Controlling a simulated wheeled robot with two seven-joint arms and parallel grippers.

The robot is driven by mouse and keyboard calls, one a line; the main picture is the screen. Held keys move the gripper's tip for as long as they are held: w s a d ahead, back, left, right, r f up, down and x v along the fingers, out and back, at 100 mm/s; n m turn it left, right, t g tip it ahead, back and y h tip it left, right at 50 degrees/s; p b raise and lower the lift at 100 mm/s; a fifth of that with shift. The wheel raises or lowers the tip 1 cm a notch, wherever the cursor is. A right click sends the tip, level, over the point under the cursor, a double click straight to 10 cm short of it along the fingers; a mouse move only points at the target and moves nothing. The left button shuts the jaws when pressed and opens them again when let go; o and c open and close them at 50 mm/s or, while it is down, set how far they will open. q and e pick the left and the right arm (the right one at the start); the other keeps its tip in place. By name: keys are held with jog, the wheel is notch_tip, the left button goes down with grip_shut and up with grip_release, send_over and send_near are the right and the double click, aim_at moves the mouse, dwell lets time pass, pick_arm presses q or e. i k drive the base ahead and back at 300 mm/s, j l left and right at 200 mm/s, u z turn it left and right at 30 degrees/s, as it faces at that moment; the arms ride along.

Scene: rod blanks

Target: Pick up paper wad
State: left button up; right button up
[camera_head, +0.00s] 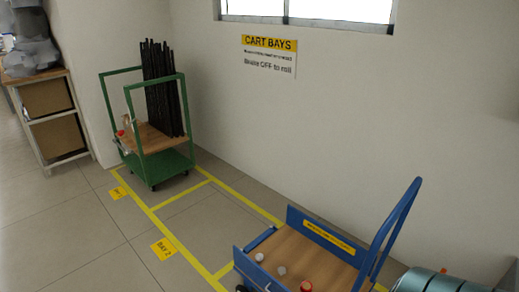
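A small whitish lump (281,270), which looks like a paper wad, lies on the wooden deck of the blue cart (322,245) at the bottom right. A second small pale thing (259,257) shows by the cart's left edge; it is too small to tell what it is. A red-topped item (306,286) is near them at the bottom of the picture. Neither of my grippers can be made out in this view.
A green cart (160,164) holding upright black rods (160,85) stands in a yellow-lined bay. A shelf unit (48,110) is at the far left. A teal cylinder (432,281) lies right of the blue cart. The floor (60,230) at the left is clear.

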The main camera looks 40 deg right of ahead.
aim_at(258, 257)
jog(key=i+z, duration=0.15)
jog(key=z, duration=0.25)
jog(key=i+j+z, duration=0.15)
jog(key=z, duration=0.25)
jog(key=i+j+z, duration=0.1)
jog(key=z, duration=0.3)
jog(key=i+j+z, duration=0.1)
jog(key=z, duration=0.3)
jog(key=i+j+z, duration=0.2)
jog(key=z, duration=0.15)
jog(key=i+j+z, duration=0.1)
jog(key=j+z, duration=0.25)
jog(key=i+j+z, duration=0.15)
jog(key=j+z, duration=0.2)
jog(key=l, duration=0.1)
